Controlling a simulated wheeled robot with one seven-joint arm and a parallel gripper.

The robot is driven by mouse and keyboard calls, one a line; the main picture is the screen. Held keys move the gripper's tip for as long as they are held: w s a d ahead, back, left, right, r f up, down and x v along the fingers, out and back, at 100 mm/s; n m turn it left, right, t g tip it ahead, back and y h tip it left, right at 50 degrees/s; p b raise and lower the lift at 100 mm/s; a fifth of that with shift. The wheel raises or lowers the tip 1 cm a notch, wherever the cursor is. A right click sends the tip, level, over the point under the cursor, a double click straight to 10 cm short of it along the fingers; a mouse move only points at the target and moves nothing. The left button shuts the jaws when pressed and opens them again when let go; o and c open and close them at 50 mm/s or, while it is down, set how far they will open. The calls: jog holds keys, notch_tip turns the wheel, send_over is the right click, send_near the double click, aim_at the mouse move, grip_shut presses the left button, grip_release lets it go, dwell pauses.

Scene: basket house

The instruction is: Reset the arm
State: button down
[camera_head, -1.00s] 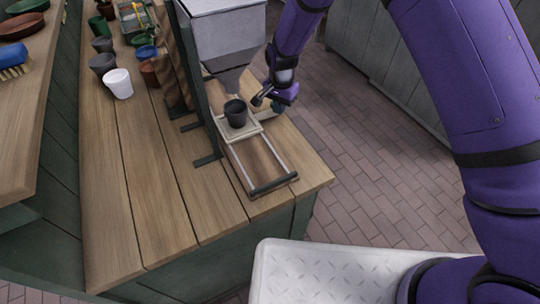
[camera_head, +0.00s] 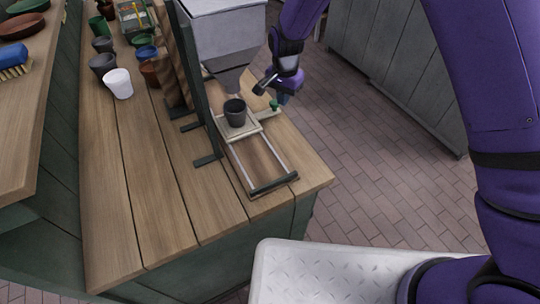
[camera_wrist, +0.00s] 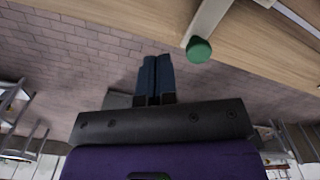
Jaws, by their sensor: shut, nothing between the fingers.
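My gripper (camera_head: 284,98) is at the right edge of the bench, in the air beside the hopper. In the wrist view its two dark fingers (camera_wrist: 156,78) are together with nothing between them. A green knob (camera_head: 274,105) on the end of a light bar is close to the gripper but apart from it. The knob also shows in the wrist view (camera_wrist: 199,50). A dark pot (camera_head: 235,113) stands upright on a small light platform under the grey hopper (camera_head: 226,40).
The wooden bench (camera_head: 150,200) holds a white pot (camera_head: 118,84) and several other pots at the back left. A sliding rail frame (camera_head: 262,165) runs to the bench's front. A shelf (camera_head: 25,120) stands at the left. The brick floor (camera_head: 375,170) on the right is clear.

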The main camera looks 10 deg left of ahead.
jog(key=s+d+r+n+t+y, duration=0.1)
jog(key=s+d+r, duration=0.3)
jog(key=d+r, duration=0.8)
jog(key=s+d+r+n+t, duration=0.1)
jog(key=s+d+r, duration=0.55)
jog(key=r, duration=0.85)
jog(key=s+d+r+n+t, duration=0.1)
jog(key=s+d+r, duration=0.2)
jog(key=s+d, duration=0.4)
jog(key=s+d+r+n+t+h, duration=0.1)
jog(key=s+d+r, duration=0.3)
jog(key=s+d, duration=0.4)
jog(key=s+n+t, duration=0.1)
jog(key=s, duration=0.5)
jog(key=shift+s+d, duration=0.15)
jog(key=shift+s, duration=0.2)
